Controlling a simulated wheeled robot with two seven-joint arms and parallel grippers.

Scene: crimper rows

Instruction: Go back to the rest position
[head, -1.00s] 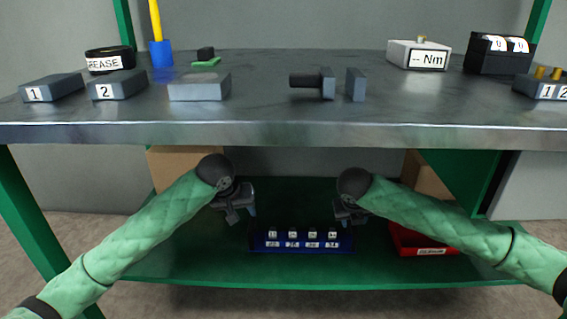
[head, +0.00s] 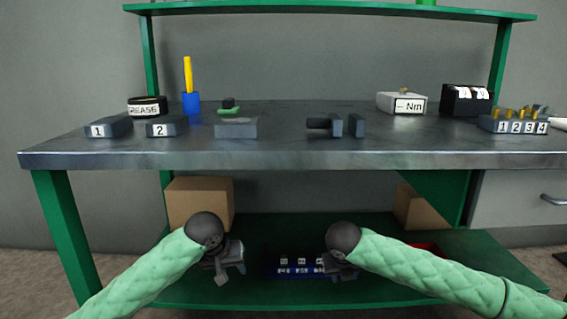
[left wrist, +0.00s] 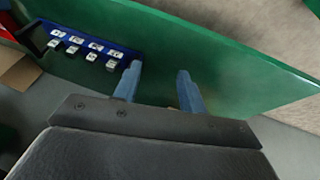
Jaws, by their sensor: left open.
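My left gripper (head: 230,262) hangs in front of the workbench, below the level of the top and over the lower green shelf. In the left wrist view its two blue-grey fingers (left wrist: 158,82) are apart with nothing between them. My right gripper (head: 340,268) is at a similar height to its right, partly hidden by its own wrist; its fingers cannot be made out. A blue rack (head: 290,273) with several labelled white-topped pieces sits on the lower shelf between the grippers, partly covered by the right one. It also shows in the left wrist view (left wrist: 95,39).
The grey bench top (head: 290,160) holds blocks 1 (head: 107,127) and 2 (head: 167,126), a grease tin (head: 147,107), an Nm box (head: 402,102) and a numbered block with brass pins (head: 515,125). Cardboard boxes (head: 200,203) and a partly hidden red bin (head: 428,248) are below.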

